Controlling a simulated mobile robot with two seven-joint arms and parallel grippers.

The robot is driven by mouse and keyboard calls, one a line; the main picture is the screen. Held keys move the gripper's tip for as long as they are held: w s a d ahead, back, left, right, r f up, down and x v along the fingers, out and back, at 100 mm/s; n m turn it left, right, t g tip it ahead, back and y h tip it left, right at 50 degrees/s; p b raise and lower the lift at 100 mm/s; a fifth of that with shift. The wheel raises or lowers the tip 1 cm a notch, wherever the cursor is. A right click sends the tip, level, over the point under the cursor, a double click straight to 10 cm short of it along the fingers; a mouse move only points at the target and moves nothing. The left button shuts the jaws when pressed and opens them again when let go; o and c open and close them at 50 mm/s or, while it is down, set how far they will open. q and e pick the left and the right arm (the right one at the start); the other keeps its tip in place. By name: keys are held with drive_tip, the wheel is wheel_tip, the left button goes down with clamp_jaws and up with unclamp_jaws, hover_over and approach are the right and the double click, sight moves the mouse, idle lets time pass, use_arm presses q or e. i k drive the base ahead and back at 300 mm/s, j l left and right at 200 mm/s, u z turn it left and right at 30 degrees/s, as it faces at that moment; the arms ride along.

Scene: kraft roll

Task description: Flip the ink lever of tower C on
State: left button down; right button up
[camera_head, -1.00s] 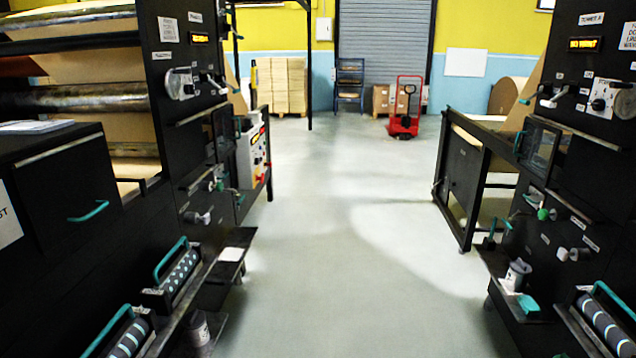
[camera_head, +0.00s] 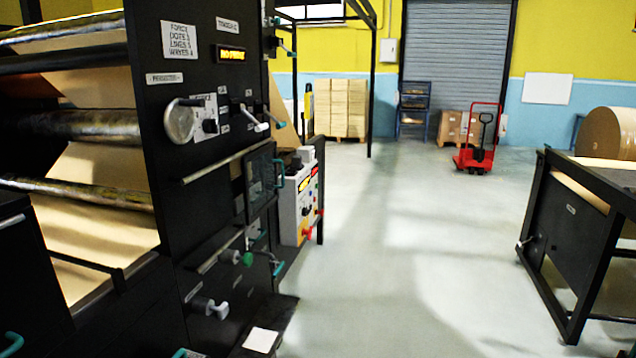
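The tower C press unit (camera_head: 190,220) is a tall black panel filling the left of the view, and its name plate (camera_head: 227,24) appears to read TOWER C. An amber display (camera_head: 230,53) beneath it seems to read NO PRINT. A lever with a pale handle (camera_head: 256,122) sticks out of the panel right of the round handwheel (camera_head: 181,121), with another small lever close beside it. Their labels are too small to read, so I cannot tell which is the ink lever. Neither of my grippers is in view.
A control box (camera_head: 298,205) with buttons stands beyond the tower. A low shelf with a white pad (camera_head: 261,340) juts out at its foot. A black frame table (camera_head: 575,235) stands right. A red pallet jack (camera_head: 480,145) is at the back. The floor between is clear.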

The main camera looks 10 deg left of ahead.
sight(280, 125)
drive_tip(key=i+z, duration=0.1)
drive_tip(key=i, duration=0.75)
drive_tip(key=i+j+z, duration=0.1)
drive_tip(key=i, duration=0.7)
drive_tip(key=i+j+z, duration=0.2)
drive_tip(key=i, duration=0.15)
drive_tip(key=i+j+z, duration=0.15)
drive_tip(key=i, duration=0.15)
